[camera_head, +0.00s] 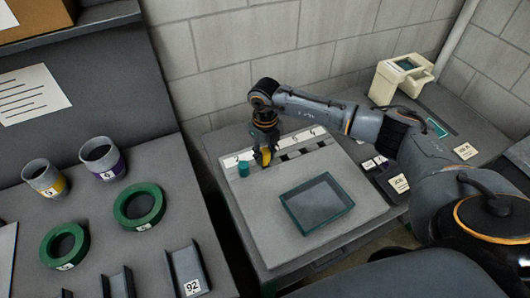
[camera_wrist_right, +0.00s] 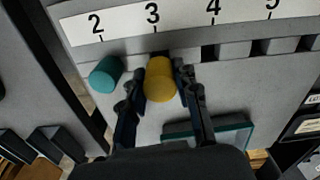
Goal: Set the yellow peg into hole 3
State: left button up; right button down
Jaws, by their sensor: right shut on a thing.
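The yellow peg (camera_wrist_right: 160,88) is held between the fingers of my right gripper (camera_wrist_right: 159,82), which is shut on it. In the wrist view it is in line with the printed 3 on the white number strip (camera_wrist_right: 180,19). A bit of dark shows behind its far end; the peg and fingers cover most of hole 3, so I cannot tell whether the tip is in it. In the head view my right gripper (camera_head: 264,150) holds the yellow peg (camera_head: 265,156) over the grey board (camera_head: 262,212). My left gripper is not in view.
A teal peg (camera_wrist_right: 106,74) stands near number 2, close beside the gripper's left finger. Dark square holes (camera_wrist_right: 208,51) run right under numbers 4 and 5. A green-rimmed tray (camera_head: 317,203) lies in front. A block wall (camera_head: 240,60) rises behind.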

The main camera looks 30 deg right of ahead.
aim_at(265, 151)
jog(key=shift+f+b, duration=1.1)
jog(key=shift+f, duration=0.35)
jog(key=c, duration=0.9)
grip_release()
jog(key=shift+r, duration=0.1)
notch_tip(265, 151, up, 12)
